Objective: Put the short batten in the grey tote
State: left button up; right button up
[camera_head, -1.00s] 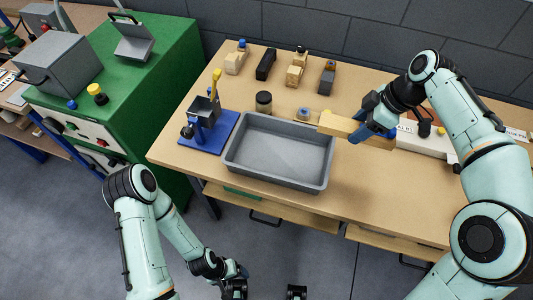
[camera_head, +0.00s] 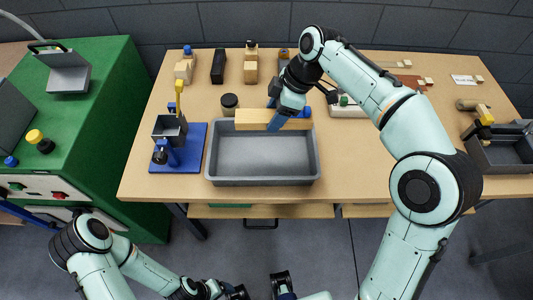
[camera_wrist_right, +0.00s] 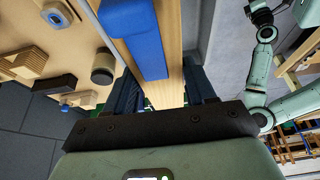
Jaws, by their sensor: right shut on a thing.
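The short batten (camera_head: 253,117) is a pale wooden bar, lying crosswise in the head view at the back edge of the grey tote (camera_head: 263,181). My right gripper (camera_head: 290,117) is shut on it, with blue fingers across its right part. The batten also shows between the fingers in the right wrist view (camera_wrist_right: 164,92). The tote is open on the bench, and its visible floor is empty. Whether the batten touches the tote's back rim cannot be told. My left gripper (camera_head: 235,292) is low at the bottom edge, away from the bench, its fingers unclear.
A blue stand with a grey cup (camera_head: 170,126) is left of the tote. A dark round jar (camera_head: 229,104) stands behind it. Several small blocks line the bench's back. Another grey bin (camera_head: 503,153) is at the far right. Bare bench (camera_head: 370,165) lies right of the tote.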

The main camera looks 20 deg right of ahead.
jog(key=b, duration=0.2)
send_over(269, 158)
jog(key=d, duration=0.2)
jog(key=f, duration=1.2)
jog(key=shift+s+a, duration=0.15)
jog(key=shift+a, duration=0.1)
jog(key=shift+f, duration=2.4)
jog(key=shift+f+b, duration=0.2)
jog(key=shift+b, duration=0.1)
jog(key=o, duration=1.2)
jog(key=shift+c, duration=0.2)
jog(key=shift+r, duration=0.5)
jog(key=p+v, duration=0.1)
jog(key=v, duration=1)
jog(key=shift+d+r+p, duration=0.2)
jog(key=shift+d+p, duration=0.05)
jog(key=shift+p, duration=0.05)
